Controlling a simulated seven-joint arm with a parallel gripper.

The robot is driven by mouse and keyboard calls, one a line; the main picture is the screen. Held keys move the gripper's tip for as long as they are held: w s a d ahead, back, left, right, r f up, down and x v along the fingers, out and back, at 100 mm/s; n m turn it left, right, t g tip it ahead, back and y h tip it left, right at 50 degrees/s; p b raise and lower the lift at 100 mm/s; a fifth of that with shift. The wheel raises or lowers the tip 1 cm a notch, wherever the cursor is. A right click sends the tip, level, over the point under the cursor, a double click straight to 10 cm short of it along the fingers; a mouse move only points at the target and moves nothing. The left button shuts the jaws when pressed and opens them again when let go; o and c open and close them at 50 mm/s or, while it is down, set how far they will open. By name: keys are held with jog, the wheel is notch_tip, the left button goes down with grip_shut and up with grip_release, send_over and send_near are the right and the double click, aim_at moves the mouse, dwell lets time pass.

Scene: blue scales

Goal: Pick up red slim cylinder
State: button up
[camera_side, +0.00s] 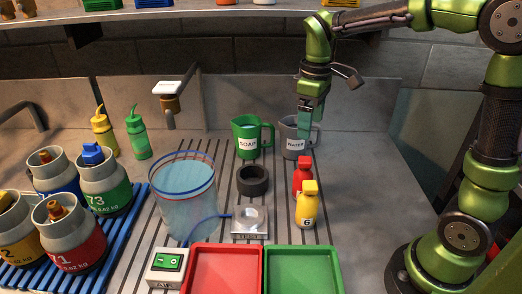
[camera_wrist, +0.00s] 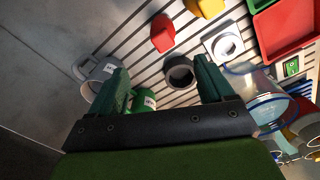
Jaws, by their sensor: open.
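A red slim cylinder (camera_side: 302,178) with a narrower top stands upright on the slatted counter, just behind a yellow cylinder (camera_side: 308,207) marked 6. In the wrist view the red cylinder (camera_wrist: 162,34) lies ahead of the fingertips, near the top middle, apart from them. My gripper (camera_side: 304,124) hangs above and behind the red cylinder, in front of the grey WATER jug (camera_side: 290,147). In the wrist view my gripper (camera_wrist: 160,78) has its two green fingers wide apart with nothing held between them.
A green SOAP jug (camera_side: 246,146), a black ring (camera_side: 252,180) and a small scale (camera_side: 250,222) stand left of the red cylinder. Red (camera_side: 223,247) and green trays (camera_side: 303,249) lie in front. A clear bucket (camera_side: 186,205) stands further left. The counter to the right is clear.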

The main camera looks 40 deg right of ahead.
aim_at(307, 158)
notch_tip(307, 158, down, 11)
jog(key=shift+r, duration=0.15)
jog(key=shift+a+f, duration=0.15)
jog(key=shift+f, duration=1.4)
jog(key=shift+a+f, duration=0.1)
jog(key=shift+f, duration=1.45)
